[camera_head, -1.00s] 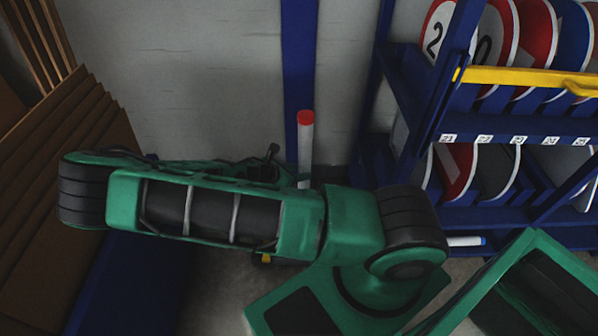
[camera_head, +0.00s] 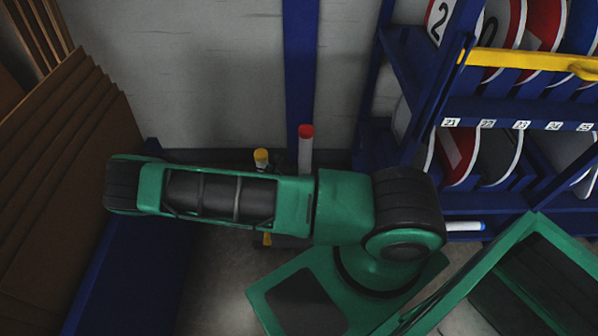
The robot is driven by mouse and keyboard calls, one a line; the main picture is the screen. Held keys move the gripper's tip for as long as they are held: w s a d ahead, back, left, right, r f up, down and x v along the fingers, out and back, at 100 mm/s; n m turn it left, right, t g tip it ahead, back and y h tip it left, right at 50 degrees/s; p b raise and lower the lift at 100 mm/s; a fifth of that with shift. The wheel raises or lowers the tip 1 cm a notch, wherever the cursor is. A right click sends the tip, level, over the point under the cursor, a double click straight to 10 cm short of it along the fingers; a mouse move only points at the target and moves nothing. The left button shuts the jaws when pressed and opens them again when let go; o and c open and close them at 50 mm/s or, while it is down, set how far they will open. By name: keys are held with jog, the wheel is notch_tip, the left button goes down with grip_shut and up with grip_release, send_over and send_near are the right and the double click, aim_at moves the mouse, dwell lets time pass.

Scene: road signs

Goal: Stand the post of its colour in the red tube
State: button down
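A white post with a red cap (camera_head: 306,150) stands upright in front of a blue upright. My arm hides its foot, so I cannot tell whether it stands in a tube. A yellow-topped piece (camera_head: 262,158) shows just left of it, above my forearm; its lower part is hidden. A white post with a blue end (camera_head: 463,226) lies by the foot of the sign rack. I cannot make out the red tube. My gripper is not visible; my green arm crosses the middle of the picture.
A blue sign rack (camera_head: 480,105) with round signs and a yellow bar (camera_head: 530,62) stands at right. Brown boards (camera_head: 70,180) lean at left beside a blue panel (camera_head: 130,270). A small yellow part (camera_head: 267,240) shows below my forearm. Grey floor shows at lower middle.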

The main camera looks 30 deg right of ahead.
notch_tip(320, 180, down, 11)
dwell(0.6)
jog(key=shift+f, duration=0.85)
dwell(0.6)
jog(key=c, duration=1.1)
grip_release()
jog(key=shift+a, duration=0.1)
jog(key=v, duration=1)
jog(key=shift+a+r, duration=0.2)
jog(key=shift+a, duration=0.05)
